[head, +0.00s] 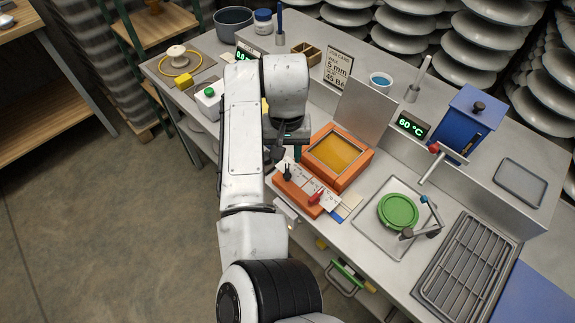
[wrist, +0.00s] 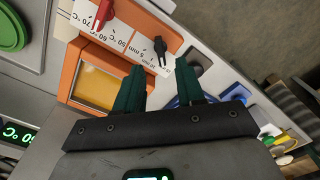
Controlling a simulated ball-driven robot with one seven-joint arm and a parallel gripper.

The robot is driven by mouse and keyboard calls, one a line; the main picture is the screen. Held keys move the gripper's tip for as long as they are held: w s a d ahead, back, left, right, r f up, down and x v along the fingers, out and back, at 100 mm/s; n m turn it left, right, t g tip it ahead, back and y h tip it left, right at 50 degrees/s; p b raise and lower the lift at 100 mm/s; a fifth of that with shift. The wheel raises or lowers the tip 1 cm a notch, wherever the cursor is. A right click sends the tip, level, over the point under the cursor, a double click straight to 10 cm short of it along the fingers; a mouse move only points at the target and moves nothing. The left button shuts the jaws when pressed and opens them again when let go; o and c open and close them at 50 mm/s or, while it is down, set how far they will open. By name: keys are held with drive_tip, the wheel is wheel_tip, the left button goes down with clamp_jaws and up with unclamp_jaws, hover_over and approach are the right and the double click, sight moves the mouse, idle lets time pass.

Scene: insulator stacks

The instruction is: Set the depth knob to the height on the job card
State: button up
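The orange unit (head: 352,180) has an amber square top and a white scale panel. A black pointer knob (head: 288,173), by the mm markings, and a red pointer knob (head: 316,197), by the °C markings, sit on it. In the wrist view the black knob (wrist: 160,46) lies ahead of the gap between my fingertips, apart from them; its exact setting is too small to read. The red knob (wrist: 103,14) is farther left. My gripper (wrist: 158,68) is open and empty, with two dark green fingers. The job card (head: 338,69) shows "5 mm" among its lines.
A raised grey lid (head: 366,113) stands behind the orange unit. A green round lid (head: 398,211) and a jointed clamp are to its right. A green display (head: 411,126) reads 60 °C. A blue box (head: 468,121) and a wire rack (head: 467,268) stand farther right.

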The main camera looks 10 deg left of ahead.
sight(287, 174)
wheel_tip(287, 174, down, 8)
drive_tip(key=shift+r, duration=0.1)
idle(0.4)
clamp_jaws()
